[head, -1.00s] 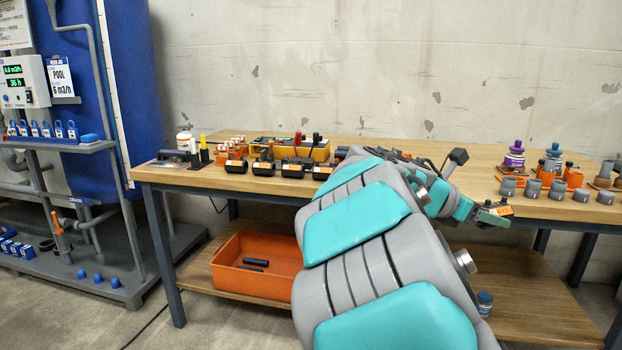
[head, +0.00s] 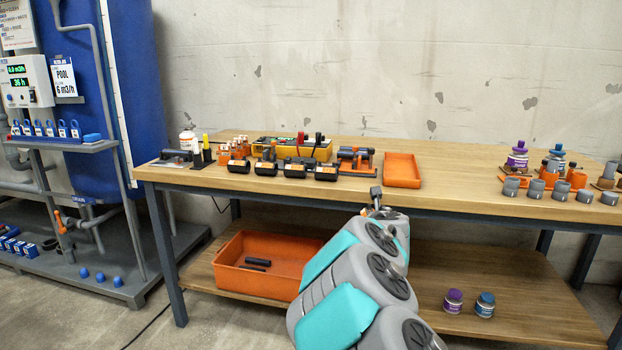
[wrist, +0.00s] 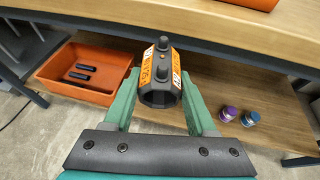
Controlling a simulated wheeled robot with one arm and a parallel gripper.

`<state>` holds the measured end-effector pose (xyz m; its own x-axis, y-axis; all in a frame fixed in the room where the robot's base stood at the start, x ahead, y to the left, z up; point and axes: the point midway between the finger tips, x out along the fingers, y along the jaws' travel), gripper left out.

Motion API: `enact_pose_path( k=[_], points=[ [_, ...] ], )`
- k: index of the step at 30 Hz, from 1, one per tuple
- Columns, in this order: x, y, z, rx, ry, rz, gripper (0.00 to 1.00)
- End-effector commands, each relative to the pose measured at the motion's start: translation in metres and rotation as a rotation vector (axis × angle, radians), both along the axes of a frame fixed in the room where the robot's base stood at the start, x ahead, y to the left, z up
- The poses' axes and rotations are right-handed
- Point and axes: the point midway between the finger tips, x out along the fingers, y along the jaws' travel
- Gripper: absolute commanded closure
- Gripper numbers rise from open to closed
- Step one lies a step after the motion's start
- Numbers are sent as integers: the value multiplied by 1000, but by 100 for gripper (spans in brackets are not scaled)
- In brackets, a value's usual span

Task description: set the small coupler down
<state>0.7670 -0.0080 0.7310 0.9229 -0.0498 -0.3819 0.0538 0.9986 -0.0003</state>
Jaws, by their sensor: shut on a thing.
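My gripper (wrist: 159,84) is shut on a dark grey coupler (wrist: 161,72) with an orange label and two black knobs. The green fingers grip it from both sides. In the wrist view it is in front of the workbench's front edge, with the lower shelf beneath. In the head view my arm reaches up toward the bench front and hides most of the gripper. Several black couplers (head: 295,168) with orange labels stand in a row on the workbench (head: 460,190).
An empty orange tray (head: 403,170) lies on the bench right of the coupler row. Bare wood stretches right to the grey fittings (head: 560,190). An orange bin (head: 228,276) with dark tubes and two jars (head: 484,304) stand on the lower shelf.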

Motion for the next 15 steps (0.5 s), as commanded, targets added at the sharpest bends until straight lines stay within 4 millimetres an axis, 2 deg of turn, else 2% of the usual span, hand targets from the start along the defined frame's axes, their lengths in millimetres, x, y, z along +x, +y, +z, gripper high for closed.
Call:
enact_pose_path(
  k=[2, 5, 15],
  points=[
    [10, 7, -8, 0, 3, 58, 99],
    [9, 7, -4, -5, -2, 56, 99],
    [2, 12, -10, 2, 2, 34, 99]
  ],
)
